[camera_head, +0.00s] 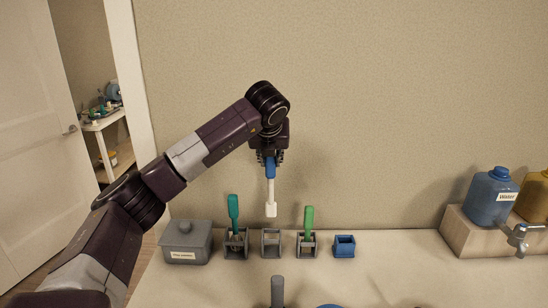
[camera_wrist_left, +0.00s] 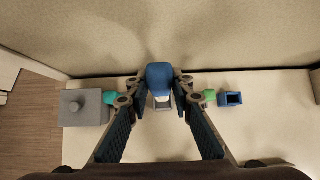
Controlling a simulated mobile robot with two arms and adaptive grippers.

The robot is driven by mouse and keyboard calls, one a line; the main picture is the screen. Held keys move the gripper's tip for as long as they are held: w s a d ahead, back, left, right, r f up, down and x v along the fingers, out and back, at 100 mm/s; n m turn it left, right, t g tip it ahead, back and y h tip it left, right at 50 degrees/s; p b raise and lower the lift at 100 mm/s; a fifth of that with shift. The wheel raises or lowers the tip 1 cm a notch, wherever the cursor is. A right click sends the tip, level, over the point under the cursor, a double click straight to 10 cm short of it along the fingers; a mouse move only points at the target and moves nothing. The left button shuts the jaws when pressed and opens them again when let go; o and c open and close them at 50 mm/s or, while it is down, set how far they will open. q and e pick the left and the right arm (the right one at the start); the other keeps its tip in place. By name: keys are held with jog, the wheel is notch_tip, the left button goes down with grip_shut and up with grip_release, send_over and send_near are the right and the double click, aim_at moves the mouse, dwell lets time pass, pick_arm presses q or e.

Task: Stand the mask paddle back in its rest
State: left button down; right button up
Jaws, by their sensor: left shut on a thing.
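The mask paddle (camera_head: 271,193) has a blue handle and a white shaft with a wider white end. My left gripper (camera_head: 270,160) is shut on its blue handle and holds it upright in the air, white end down. In the left wrist view the handle (camera_wrist_left: 160,76) sits between the fingers of the left gripper (camera_wrist_left: 163,92). An empty grey rest (camera_head: 271,243) stands on the counter below the paddle's end, with a visible gap between them. In the wrist view the paddle and fingers mostly hide that rest. My right gripper is not in view.
A teal-handled tool (camera_head: 233,212) and a green-handled tool (camera_head: 308,220) stand in grey rests on either side. A grey lidded box (camera_head: 187,243) is at left, a small blue holder (camera_head: 344,246) at right. A blue water jug (camera_head: 490,195) stands further right.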

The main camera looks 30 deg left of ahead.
aim_at(271, 176)
pick_arm(q)
jog(key=shift+s+r, duration=0.1)
jog(key=shift+s, duration=0.1)
jog(key=shift+w+f, duration=0.25)
jog(key=shift+w+f+b, duration=0.2)
jog(key=shift+f+b, duration=0.55)
jog(key=shift+b, duration=0.05)
jog(key=shift+s+f+b, duration=0.1)
jog(key=shift+f+b, duration=0.5)
jog(key=shift+f, duration=0.05)
notch_tip(271, 176, down, 3)
jog(key=shift+r+b, duration=0.2)
jog(key=shift+b, duration=0.8)
jog(key=shift+f, duration=0.15)
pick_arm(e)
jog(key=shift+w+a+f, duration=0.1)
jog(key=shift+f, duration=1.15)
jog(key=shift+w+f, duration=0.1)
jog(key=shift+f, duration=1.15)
